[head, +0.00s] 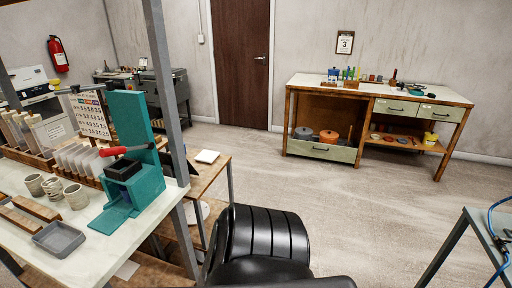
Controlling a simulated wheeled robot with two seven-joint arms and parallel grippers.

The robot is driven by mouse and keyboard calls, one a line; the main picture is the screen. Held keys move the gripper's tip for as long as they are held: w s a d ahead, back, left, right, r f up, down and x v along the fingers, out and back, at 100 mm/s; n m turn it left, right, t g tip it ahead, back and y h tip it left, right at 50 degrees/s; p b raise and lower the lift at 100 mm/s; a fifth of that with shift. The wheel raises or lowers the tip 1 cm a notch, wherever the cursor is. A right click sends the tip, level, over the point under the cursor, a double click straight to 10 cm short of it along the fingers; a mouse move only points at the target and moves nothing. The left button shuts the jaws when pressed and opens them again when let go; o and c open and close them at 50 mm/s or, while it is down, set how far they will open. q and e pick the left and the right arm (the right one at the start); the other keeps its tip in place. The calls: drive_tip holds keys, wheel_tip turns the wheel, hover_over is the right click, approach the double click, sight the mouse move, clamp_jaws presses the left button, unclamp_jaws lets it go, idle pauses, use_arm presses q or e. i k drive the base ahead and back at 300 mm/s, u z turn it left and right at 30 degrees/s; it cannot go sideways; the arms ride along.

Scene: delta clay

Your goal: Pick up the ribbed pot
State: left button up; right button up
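Three small grey-beige pots stand in a group on the light worktop (95,262) at the left of the head view. The middle pot (52,188) has an uneven, ridged outline and seems to be the ribbed one, but it is too small to be sure. A left pot (33,185) and a right pot (76,197) stand close beside it. All three look upright. Neither of my grippers shows in this view.
A teal press (130,160) with a red handle stands right of the pots, and a grey tray (58,239) lies in front. A grey post (170,110) rises at the worktop's edge. A black chair (268,235) is at bottom centre. Open floor (370,215) lies to the right.

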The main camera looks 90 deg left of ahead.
sight(75, 194)
drive_tip(key=i, duration=0.1)
drive_tip(key=u, duration=0.8)
